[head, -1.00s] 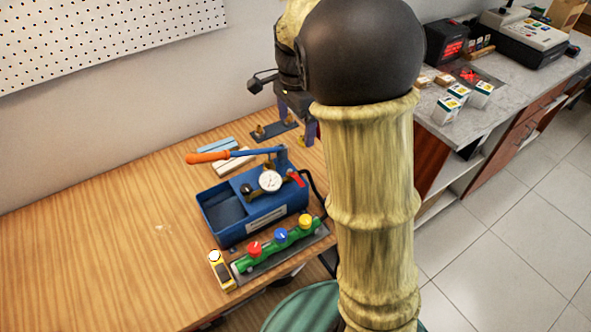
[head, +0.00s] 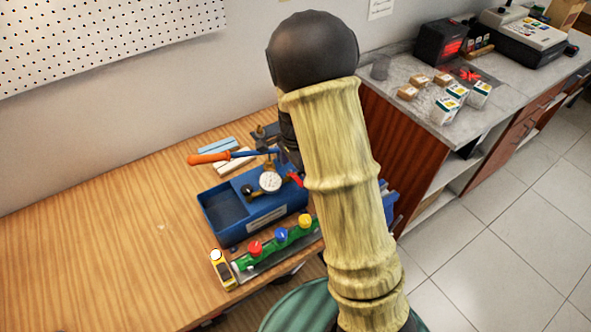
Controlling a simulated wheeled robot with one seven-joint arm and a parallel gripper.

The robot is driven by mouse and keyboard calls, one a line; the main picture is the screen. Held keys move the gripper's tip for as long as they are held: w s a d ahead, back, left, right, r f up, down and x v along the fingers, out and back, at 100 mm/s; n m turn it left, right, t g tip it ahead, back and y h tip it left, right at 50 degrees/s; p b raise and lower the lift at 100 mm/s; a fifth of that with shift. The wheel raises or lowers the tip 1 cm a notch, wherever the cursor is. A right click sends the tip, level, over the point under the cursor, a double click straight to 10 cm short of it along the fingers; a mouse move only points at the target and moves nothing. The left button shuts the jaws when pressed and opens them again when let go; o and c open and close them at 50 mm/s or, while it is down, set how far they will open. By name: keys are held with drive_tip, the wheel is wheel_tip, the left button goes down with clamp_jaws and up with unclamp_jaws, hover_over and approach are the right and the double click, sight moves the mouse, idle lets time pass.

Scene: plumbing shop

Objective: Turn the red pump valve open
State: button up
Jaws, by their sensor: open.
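The blue test pump (head: 262,222) stands on the wooden bench with a round white gauge (head: 270,182) and an orange-handled lever (head: 209,158). Its red valve handle (head: 297,179) shows at the pump's right end, partly covered by my arm. My gripper (head: 293,158) is open, close above and behind the red handle. Most of it is hidden behind my arm, so I cannot tell whether it touches the handle.
A green manifold with red (head: 254,247), blue (head: 281,235) and yellow (head: 305,221) knobs lies in front of the pump. A yellow meter (head: 222,269) lies beside it. The bench's left side is clear. Small boxes (head: 445,108) stand on the right counter.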

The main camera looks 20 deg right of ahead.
drive_tip(key=shift+f, duration=0.65)
drive_tip(key=c, duration=1)
